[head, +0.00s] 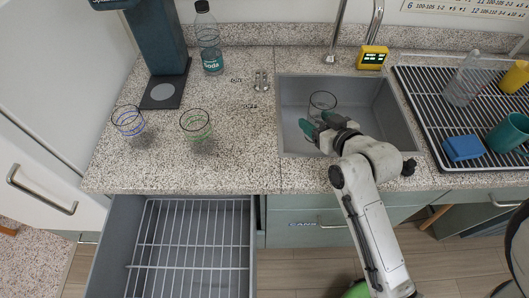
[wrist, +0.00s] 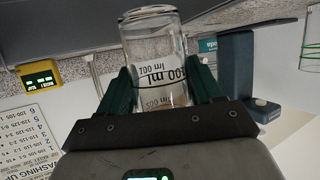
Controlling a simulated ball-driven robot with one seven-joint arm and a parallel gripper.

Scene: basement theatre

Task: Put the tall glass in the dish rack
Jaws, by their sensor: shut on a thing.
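My gripper (head: 313,128) is over the sink and shut on a clear glass (head: 323,101). In the wrist view the gripper (wrist: 160,95) has its green fingers on both sides of the glass (wrist: 152,50), which bears ml markings. In the head view the glass stands out beyond the fingers, with the sink behind it; I cannot tell whether it touches the sink. A ribbed draining rack (head: 424,112) lies on the counter at the right. A pulled-out drawer with a white wire rack (head: 190,240) is at the lower left.
A blue-rimmed glass (head: 128,121) and a green-rimmed glass (head: 196,125) stand on the left counter, near a soda bottle (head: 209,42). The draining rack holds a clear bottle (head: 464,80), a blue block (head: 463,148) and a teal mug (head: 508,132). The sink wall (head: 385,105) and tap (head: 335,40) are close.

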